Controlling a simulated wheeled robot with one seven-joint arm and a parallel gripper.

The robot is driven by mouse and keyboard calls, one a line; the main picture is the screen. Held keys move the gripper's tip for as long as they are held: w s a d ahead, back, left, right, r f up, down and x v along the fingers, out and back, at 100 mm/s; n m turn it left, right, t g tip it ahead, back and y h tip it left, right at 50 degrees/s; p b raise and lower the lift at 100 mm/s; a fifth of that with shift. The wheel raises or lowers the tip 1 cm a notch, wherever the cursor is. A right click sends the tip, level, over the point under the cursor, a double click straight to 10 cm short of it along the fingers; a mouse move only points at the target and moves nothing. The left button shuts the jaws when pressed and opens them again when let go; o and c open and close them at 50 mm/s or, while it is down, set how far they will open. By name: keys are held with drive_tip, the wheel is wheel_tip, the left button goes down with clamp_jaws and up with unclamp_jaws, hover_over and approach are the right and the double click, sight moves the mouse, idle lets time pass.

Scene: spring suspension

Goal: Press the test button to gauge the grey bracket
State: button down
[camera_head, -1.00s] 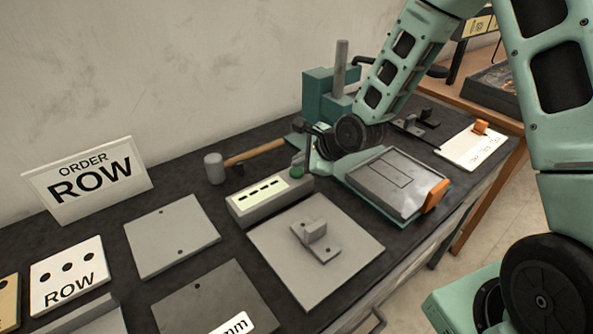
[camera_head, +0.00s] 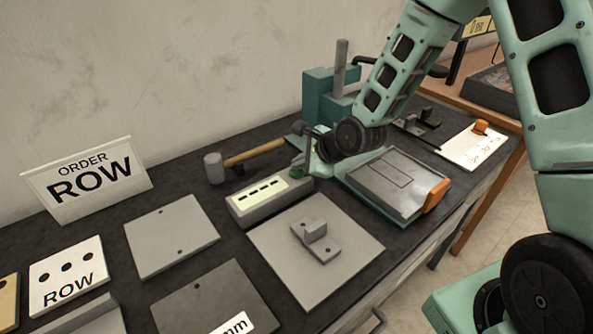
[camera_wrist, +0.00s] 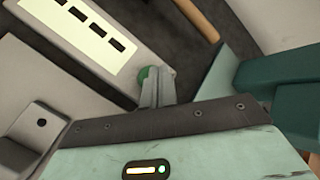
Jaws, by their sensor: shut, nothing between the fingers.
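The grey bracket (camera_head: 317,241) lies on a light grey square plate (camera_head: 280,262). Behind it stands the grey gauge box (camera_head: 262,203), its pale display showing several dark dashes. The green test button (camera_head: 297,173) is at the box's right end; in the wrist view the button (camera_wrist: 147,74) is partly hidden by my fingers. My gripper (camera_wrist: 155,78) is shut and empty, its fingertips right at the button. I cannot tell whether they touch it or whether it is pressed. In the head view my gripper (camera_head: 300,168) is partly hidden behind my wrist.
A mallet (camera_head: 240,159) lies behind the gauge box. A teal press (camera_head: 325,95) stands behind my wrist, and a grey tray with an orange clip (camera_head: 436,196) lies to the right. An ORDER ROW sign (camera_head: 88,180) and flat plates are on the left.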

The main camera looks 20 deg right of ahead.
sight(300, 172)
drive_tip(key=shift+f, duration=0.5)
idle(0.4)
drive_tip(key=shift+r, duration=0.1)
drive_tip(key=shift+r+p, duration=0.65)
drive_tip(key=shift+r, duration=0.15)
wheel_tip(300, 172, up, 5)
drive_tip(key=p, duration=0.4)
drive_tip(key=shift+r+p, duration=0.1)
drive_tip(key=shift+p, duration=0.3)
idle(0.5)
